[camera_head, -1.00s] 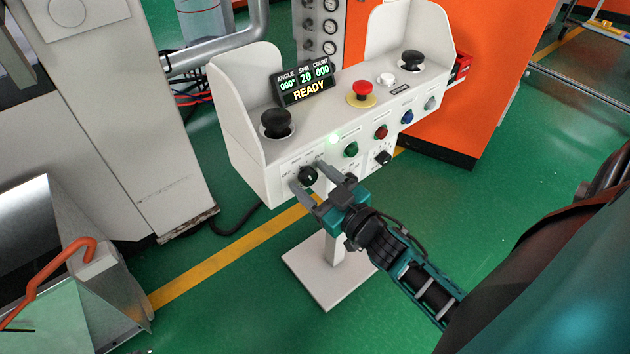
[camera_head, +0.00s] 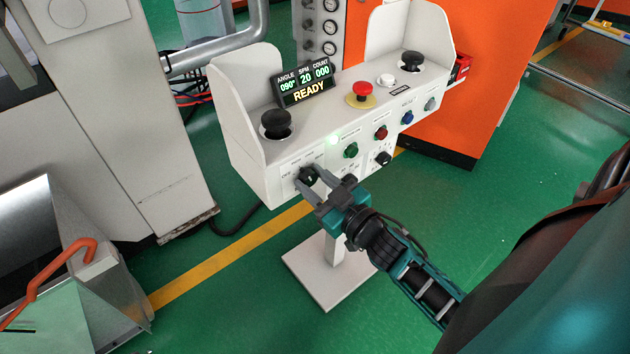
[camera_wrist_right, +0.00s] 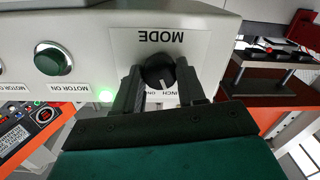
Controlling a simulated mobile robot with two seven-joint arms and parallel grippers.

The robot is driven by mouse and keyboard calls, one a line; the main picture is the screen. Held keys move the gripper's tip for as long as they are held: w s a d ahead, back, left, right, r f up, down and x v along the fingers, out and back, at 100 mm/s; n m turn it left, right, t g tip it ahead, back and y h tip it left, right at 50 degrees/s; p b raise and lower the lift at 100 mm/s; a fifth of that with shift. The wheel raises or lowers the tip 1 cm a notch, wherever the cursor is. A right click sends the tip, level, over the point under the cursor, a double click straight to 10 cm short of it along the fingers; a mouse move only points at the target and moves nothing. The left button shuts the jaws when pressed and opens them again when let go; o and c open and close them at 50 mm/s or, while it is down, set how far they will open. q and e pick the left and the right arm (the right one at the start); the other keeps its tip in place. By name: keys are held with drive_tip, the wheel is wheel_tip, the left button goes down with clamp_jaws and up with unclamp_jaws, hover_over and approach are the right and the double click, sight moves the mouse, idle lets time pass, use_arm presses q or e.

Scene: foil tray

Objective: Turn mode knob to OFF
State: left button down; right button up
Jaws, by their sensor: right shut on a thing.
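The black mode knob (camera_head: 307,176) is on the front face of the white control panel (camera_head: 262,172), at its left end. It also shows in the right wrist view (camera_wrist_right: 158,71), under an upside-down MODE label (camera_wrist_right: 160,37). My right gripper (camera_head: 311,182) is shut on the knob, with one finger on each side. In the wrist view the knob's white pointer line points down, toward the lettering near ON and INCH. The OFF lettering is too small or hidden to read there. The display (camera_head: 304,86) reads READY. My left gripper is not in view.
Green (camera_head: 351,150), red (camera_head: 381,132) and blue (camera_head: 406,117) buttons and another black knob (camera_head: 383,158) sit to the right on the panel face. A red emergency button (camera_head: 362,90) and two black palm buttons are on top. Green floor surrounds the stand.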

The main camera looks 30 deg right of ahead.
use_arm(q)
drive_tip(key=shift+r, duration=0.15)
use_arm(e)
drive_tip(key=shift+r+n+p, duration=0.1)
drive_tip(key=shift+n+p, duration=0.35)
drive_tip(key=shift+n, duration=0.35)
drive_tip(key=shift+n+p, duration=0.4)
drive_tip(key=shift+n, duration=0.8)
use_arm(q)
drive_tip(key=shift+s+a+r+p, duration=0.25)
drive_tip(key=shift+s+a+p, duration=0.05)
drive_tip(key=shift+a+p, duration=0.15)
use_arm(e)
drive_tip(key=shift+n, duration=1.7)
drive_tip(key=o, duration=1.1)
drive_tip(key=shift+c, duration=0.2)
drive_tip(key=shift+s, duration=0.1)
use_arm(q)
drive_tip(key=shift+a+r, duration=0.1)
use_arm(e)
drive_tip(key=s+d, duration=0.1)
drive_tip(key=s, duration=1.1)
drive_tip(key=shift+s, duration=0.35)
